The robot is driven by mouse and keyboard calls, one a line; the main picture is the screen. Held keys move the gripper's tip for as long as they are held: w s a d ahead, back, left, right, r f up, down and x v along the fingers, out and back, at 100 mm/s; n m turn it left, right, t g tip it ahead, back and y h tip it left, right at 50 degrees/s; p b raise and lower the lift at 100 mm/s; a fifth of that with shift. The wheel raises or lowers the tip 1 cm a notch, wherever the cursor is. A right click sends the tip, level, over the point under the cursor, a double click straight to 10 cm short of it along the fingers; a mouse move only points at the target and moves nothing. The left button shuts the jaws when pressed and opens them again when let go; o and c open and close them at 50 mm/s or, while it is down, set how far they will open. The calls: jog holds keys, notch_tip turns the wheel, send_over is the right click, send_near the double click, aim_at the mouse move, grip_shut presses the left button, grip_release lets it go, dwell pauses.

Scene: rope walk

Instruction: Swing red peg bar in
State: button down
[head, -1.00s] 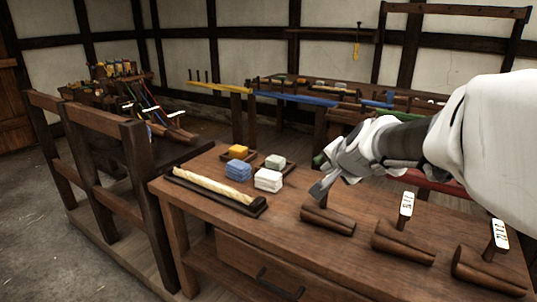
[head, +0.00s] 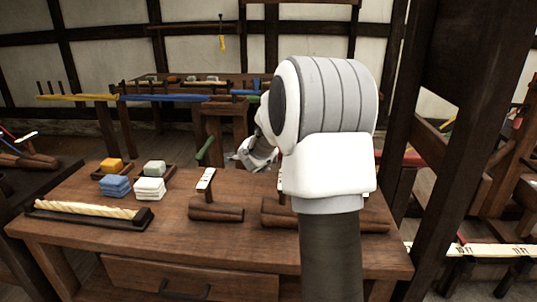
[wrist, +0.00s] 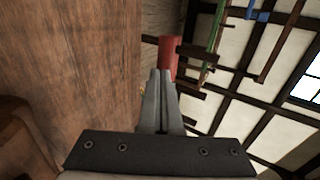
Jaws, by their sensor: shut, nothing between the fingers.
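The red peg bar (wrist: 168,58) shows in the wrist view as a red end just beyond my fingertips. In the head view a red length (head: 412,159) shows to the right of my arm, beyond the table; the rest of it is hidden by my arm. My gripper (wrist: 160,77) is shut and empty, its tips close to the red end; whether they touch I cannot tell. In the head view my gripper (head: 258,154) is low over the far edge of the table, partly behind my arm.
The wooden table (head: 110,240) holds wooden blocks with tags (head: 216,212), stacked cloths (head: 150,188) and a rope tray (head: 88,215). Blue (head: 165,97), yellow (head: 75,97) and green (head: 204,150) bars lie beyond. A dark post (head: 440,150) stands at right.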

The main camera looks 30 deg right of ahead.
jog(key=b+x, duration=0.1)
jog(key=x, duration=0.8)
jog(key=shift+w+d+f, duration=0.15)
jog(key=shift+w+f, duration=0.1)
jog(key=shift+w+d, duration=0.65)
jog(key=shift+w, duration=0.25)
jog(key=shift+w+d+p, duration=0.5)
jog(key=shift+w+d, duration=0.1)
jog(key=shift+w, duration=0.25)
jog(key=shift+r, duration=0.1)
jog(key=shift+w+d+r+p, duration=0.35)
jog(key=shift+w+p, duration=0.2)
jog(key=shift+p, duration=0.6)
jog(key=w+d+p, duration=0.1)
jog(key=w+p, duration=0.1)
jog(key=p, duration=0.1)
jog(key=w+d+p, duration=0.1)
jog(key=p, duration=0.3)
jog(key=shift+w+d+p, duration=0.3)
jog(key=shift+w+d, duration=0.05)
jog(key=shift+w, duration=0.05)
jog(key=shift+w+d+f+p, duration=0.3)
jog(key=shift+w+f+p, duration=0.15)
jog(key=shift+p, duration=0.3)
